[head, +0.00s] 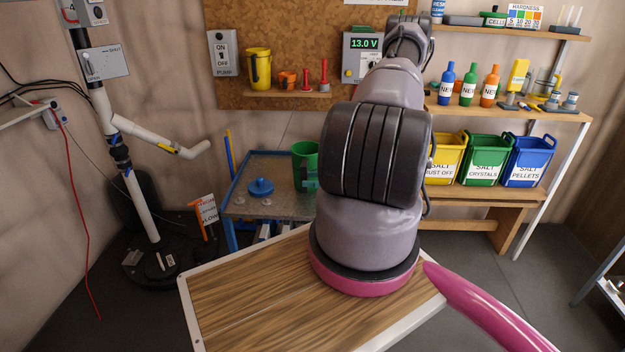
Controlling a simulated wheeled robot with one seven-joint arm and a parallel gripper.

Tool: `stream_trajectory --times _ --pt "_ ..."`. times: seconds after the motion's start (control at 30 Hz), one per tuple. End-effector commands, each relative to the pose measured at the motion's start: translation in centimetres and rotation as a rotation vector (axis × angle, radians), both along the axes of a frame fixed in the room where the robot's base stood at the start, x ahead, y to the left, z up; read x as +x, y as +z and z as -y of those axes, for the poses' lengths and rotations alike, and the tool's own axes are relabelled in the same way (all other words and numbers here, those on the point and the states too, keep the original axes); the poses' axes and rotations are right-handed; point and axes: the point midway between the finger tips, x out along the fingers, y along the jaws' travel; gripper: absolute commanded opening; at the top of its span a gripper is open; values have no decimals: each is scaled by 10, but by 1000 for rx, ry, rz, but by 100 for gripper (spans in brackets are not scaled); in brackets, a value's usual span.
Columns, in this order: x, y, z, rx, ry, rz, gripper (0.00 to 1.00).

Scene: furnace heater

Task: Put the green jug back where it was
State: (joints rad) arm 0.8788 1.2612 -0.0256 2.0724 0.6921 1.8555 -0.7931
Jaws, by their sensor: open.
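A green jug-like container (303,160) stands upright on the grey top of the blue-framed table (272,171), just left of my arm. My arm covers its right side, so I cannot see all of it. My arm rises through the middle of the view and reaches toward the back wall. My gripper is hidden behind the arm links.
A blue lid-like piece (261,188) lies on the blue-framed table. White pipes (140,130) stand at the left. Right shelves hold several bottles (468,85); yellow, green and blue bins (483,158) stand below. A display box (363,52) reads 13.0 V. Open floor shows at right.

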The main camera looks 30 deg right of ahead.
Motion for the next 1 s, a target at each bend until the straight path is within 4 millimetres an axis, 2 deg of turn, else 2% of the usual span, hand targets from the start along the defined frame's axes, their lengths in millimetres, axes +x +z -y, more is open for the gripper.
stream_trajectory --times 0.17,0.27,0.5,0.7,1.0 --pt "-2 4 4 -1 -3 1 49" --pt "-10 4 17 0 -4 0 49" --pt "-40 4 61 -2 -5 1 49" --pt "-59 4 88 -1 -3 1 49" --pt "-67 5 100 -1 3 0 49"
